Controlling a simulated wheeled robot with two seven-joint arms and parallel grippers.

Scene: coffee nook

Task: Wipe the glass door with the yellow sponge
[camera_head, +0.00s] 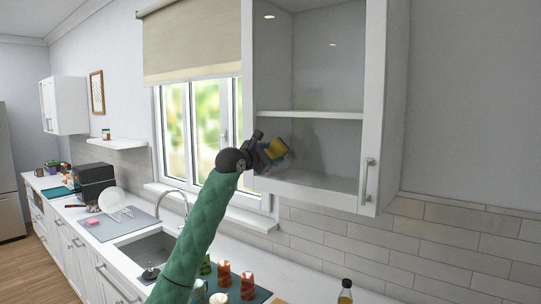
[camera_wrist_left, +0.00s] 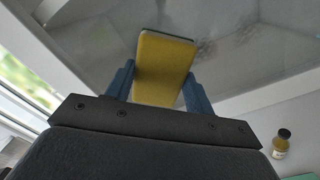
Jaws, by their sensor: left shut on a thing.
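The yellow sponge (camera_head: 276,148) is held up at the lower left part of the glass door (camera_head: 315,85) of the white wall cabinet. My left gripper (camera_head: 272,155) is shut on the sponge, with its arm reaching up from below. In the left wrist view the sponge (camera_wrist_left: 162,68) sits between the two blue fingers, its dark-edged far end toward the smudged-looking glass (camera_wrist_left: 235,45). I cannot tell if the sponge touches the glass. The door looks shut, with a handle (camera_head: 367,182) at its lower right. My right gripper is not in view.
Below are the counter with a sink (camera_head: 150,250), several jars (camera_head: 247,285) on a dark mat, and a bottle (camera_head: 345,292) at the right. A window (camera_head: 205,130) with a blind (camera_head: 190,40) is left of the cabinet. The space before the glass is free.

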